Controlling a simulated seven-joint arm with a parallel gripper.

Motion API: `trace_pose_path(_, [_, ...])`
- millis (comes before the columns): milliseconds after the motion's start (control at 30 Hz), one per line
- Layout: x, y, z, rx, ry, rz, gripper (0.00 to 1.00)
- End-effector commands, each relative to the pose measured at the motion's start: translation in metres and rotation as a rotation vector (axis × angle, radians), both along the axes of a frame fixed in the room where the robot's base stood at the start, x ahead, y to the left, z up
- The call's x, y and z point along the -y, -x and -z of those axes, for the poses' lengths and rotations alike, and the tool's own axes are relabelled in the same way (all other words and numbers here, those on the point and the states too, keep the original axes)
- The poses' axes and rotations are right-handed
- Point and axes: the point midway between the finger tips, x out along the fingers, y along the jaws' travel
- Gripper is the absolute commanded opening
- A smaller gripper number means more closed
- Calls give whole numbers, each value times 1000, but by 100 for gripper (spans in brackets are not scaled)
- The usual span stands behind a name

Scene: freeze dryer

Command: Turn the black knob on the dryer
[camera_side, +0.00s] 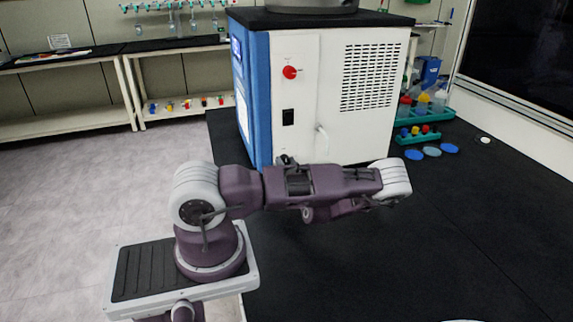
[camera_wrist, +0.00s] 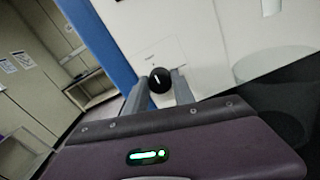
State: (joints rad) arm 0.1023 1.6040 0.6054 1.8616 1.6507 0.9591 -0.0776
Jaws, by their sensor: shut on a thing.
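The dryer (camera_side: 305,50) is a white cabinet with a blue left side; its white face also shows in the wrist view (camera_wrist: 210,45). The black knob (camera_wrist: 160,79) is round with a white mark line and sits on the lower white face near the blue edge. My gripper (camera_wrist: 158,84) has one grey finger on each side of the knob and is shut on it. The mark line is slightly tilted. In the side view my arm lies across the dryer's lower front, and I cannot make out the knob or fingertips there.
A red knob (camera_side: 289,72) and a black switch (camera_side: 288,117) are higher on the dryer's face. A white spout (camera_side: 321,141) sticks out low on it. Shelves (camera_side: 180,106) stand at the left; teal racks (camera_side: 418,137) are at the right.

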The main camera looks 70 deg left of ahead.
Motion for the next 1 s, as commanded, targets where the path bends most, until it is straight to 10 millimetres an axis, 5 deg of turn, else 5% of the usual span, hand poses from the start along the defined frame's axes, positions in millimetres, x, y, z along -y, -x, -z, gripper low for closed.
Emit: trace_pose_path(1000, [1,0,0,-889,-1,1,0])
